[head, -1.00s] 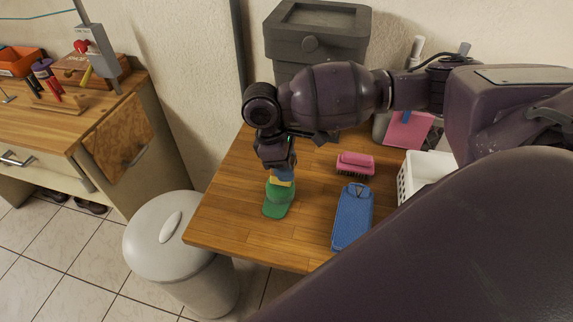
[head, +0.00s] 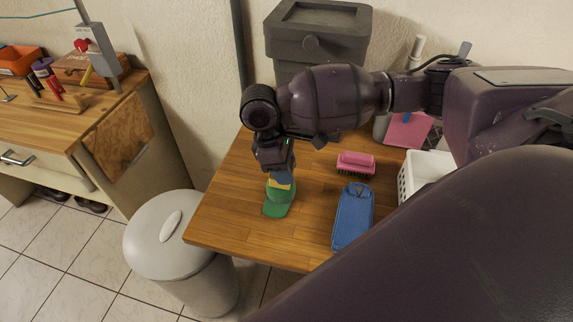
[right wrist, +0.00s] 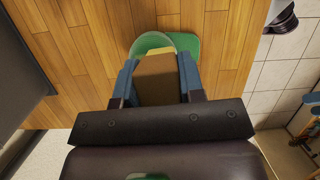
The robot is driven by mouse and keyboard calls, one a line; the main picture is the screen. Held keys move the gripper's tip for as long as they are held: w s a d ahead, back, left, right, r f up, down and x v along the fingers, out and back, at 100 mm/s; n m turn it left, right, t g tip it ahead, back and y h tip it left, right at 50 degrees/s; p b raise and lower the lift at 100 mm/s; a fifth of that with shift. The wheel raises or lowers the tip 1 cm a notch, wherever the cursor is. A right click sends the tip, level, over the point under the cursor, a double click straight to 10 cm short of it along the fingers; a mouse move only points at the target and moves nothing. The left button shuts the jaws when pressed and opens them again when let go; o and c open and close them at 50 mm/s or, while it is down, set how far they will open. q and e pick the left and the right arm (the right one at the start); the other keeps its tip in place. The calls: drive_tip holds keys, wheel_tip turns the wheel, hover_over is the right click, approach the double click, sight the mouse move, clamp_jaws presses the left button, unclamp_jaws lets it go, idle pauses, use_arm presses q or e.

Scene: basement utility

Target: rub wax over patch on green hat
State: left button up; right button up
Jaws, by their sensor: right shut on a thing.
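The green hat (head: 277,204) lies on the wooden table near its left edge, brim toward the front. It also shows beyond the fingers in the right wrist view (right wrist: 186,46). My right gripper (head: 281,176) is right over the hat's crown, shut on a brown block, the wax (right wrist: 157,82), between its blue fingers. A yellow part shows at the block's far end, against the hat; I cannot tell whether it is wax or the patch. The patch is otherwise hidden. Whether the block touches the hat is unclear. My left gripper is not in view.
A pink brush (head: 356,163) and a blue flat case (head: 352,217) lie right of the hat. A white basket (head: 423,172) stands farther right. A grey bin (head: 318,38) is behind, and a lidded bin (head: 170,240) stands left of the table.

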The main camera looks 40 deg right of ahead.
drive_tip(key=shift+w+d, duration=0.8)
drive_tip(key=shift+d, duration=0.15)
drive_tip(key=shift+s+a+f, duration=0.2)
drive_tip(key=shift+s+a, duration=0.6)
drive_tip(key=shift+a, duration=0.15)
drive_tip(key=shift+w+d, duration=0.1)
drive_tip(key=shift+d, duration=0.05)
drive_tip(key=shift+w+d+r, duration=0.1)
drive_tip(key=shift+w+d, duration=0.55)
drive_tip(key=shift+d, duration=0.15)
drive_tip(key=shift+s+a, duration=0.1)
drive_tip(key=shift+a, duration=0.05)
drive_tip(key=shift+s+a+r, duration=0.1)
drive_tip(key=shift+s+a, duration=0.15)
drive_tip(key=shift+a, duration=0.1)
drive_tip(key=shift+w, duration=0.1)
